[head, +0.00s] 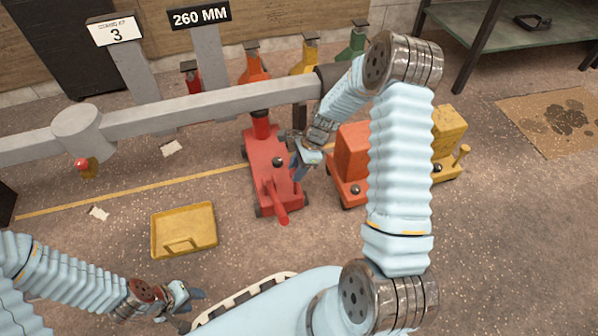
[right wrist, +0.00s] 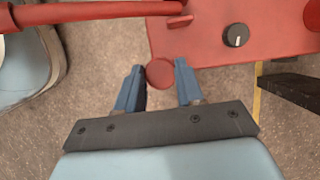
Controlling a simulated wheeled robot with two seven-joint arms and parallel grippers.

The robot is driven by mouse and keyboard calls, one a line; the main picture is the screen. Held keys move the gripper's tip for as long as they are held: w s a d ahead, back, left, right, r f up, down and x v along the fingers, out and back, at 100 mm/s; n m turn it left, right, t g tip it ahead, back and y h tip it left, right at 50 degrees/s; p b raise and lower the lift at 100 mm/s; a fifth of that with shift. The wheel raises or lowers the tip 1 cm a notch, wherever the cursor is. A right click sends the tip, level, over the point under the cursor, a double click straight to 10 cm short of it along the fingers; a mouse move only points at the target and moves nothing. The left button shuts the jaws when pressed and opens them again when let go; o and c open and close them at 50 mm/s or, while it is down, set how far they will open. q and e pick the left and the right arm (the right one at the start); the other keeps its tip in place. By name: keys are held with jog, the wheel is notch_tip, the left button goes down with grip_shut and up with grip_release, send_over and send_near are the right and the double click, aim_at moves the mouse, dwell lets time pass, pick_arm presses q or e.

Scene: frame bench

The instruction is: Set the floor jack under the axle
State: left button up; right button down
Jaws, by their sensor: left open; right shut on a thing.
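The red floor jack (head: 268,182) stands on the floor, its red post (head: 261,128) rising right below the grey axle (head: 205,104) in the picture. I cannot tell whether post and axle touch. My right gripper (head: 303,168) is at the jack's right side. In the right wrist view its blue fingers (right wrist: 160,88) are shut on a round red knob (right wrist: 160,73) at the edge of the red jack body (right wrist: 205,40). My left gripper (head: 192,302) is open and empty at the lower left, away from the jack.
An orange jack (head: 352,152) and a yellow one (head: 447,135) stand to the right. A yellow tray (head: 184,230) lies left of the red jack. Signs read "3" (head: 116,30) and "260 MM" (head: 199,15). Several coloured stands are behind the axle. A green bench (head: 520,25) is at the back right.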

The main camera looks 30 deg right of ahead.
jog(key=shift+w+d, duration=0.15)
jog(key=shift+w, duration=0.15)
jog(key=c, duration=0.7)
grip_release()
jog(key=p+v, duration=0.3)
jog(key=v, duration=1)
jog(key=shift+r, duration=0.4)
jog(key=shift+s, duration=0.15)
